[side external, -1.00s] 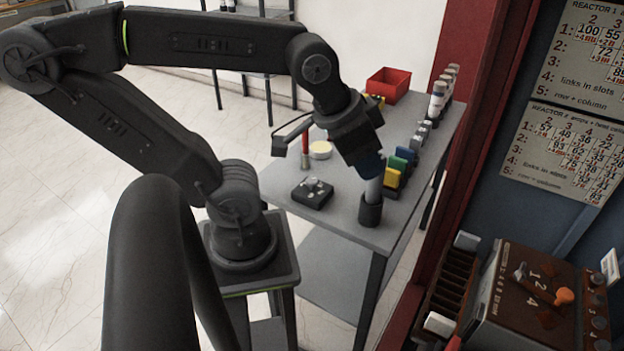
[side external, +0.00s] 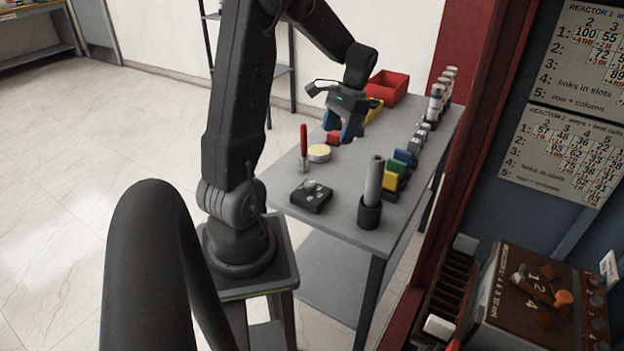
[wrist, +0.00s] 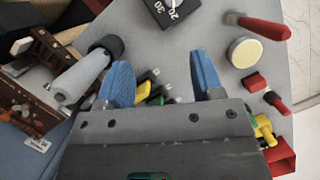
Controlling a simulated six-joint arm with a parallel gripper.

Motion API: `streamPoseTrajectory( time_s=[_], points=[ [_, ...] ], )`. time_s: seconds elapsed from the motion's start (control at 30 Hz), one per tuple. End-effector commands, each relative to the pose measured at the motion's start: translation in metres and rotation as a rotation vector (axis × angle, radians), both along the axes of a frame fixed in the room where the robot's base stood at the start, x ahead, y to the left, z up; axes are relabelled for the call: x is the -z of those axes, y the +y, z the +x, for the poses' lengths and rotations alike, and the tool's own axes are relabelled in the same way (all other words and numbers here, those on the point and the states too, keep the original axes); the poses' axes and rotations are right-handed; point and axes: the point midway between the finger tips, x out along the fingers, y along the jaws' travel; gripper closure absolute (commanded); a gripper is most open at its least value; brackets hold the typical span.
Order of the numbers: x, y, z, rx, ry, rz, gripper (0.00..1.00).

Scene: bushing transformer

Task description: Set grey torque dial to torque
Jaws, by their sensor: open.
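A small black box with a grey dial knob (side external: 314,187) sits on the near left of the table in the side view. In the wrist view part of the box (wrist: 168,11) shows at the top edge, with white numbers 20 and 30; the rest is cut off. My gripper (side external: 341,133) has blue fingers, open and empty, above the table behind the dial box. It also shows in the wrist view (wrist: 161,62), its fingers apart with nothing between them. The dial's exact setting is too small to read.
A grey cylinder (side external: 373,182) stands in a black holder at the table's near right corner. A red-handled tool (side external: 304,142), a pale round disc (side external: 319,153), coloured blocks (side external: 397,170) and a red bin (side external: 387,87) are also on the table.

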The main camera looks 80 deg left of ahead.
Motion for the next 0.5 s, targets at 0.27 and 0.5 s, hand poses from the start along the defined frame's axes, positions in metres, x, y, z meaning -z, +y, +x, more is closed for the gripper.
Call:
streamPoseTrajectory(
  time_s=[0.27,0.5],
  points=[
    [0.026,0.029,-0.017,-0.042,0.064,-0.060,0.39],
    [0.058,0.023,-0.029,-0.042,0.066,-0.062,0.39]
  ],
)
